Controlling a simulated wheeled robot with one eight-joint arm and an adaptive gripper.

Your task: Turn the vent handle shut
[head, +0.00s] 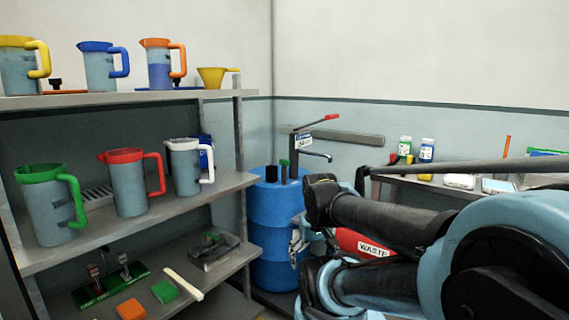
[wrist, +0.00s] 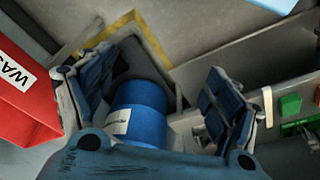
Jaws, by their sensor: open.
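A blue drum (head: 275,228) stands on the floor between the shelf and the bench. On its top are a pump with a red-tipped lever (head: 331,117), a black block (head: 271,174) and a small upright green piece (head: 284,164). I cannot tell which piece is the vent handle. My gripper (head: 303,240) shows in part at the drum's right side, behind my arm. In the wrist view my gripper (wrist: 150,92) is open, its fingers spread apart, with a blue labelled cylinder (wrist: 138,112), apparently the drum, in view between them. I see nothing held.
A red WASTE container (head: 362,243) stands right of the drum; it also shows in the wrist view (wrist: 25,95). A shelf (head: 120,98) with jugs, sponges and a funnel fills the left. A bench (head: 430,183) with bottles is at the right, partly behind my arm.

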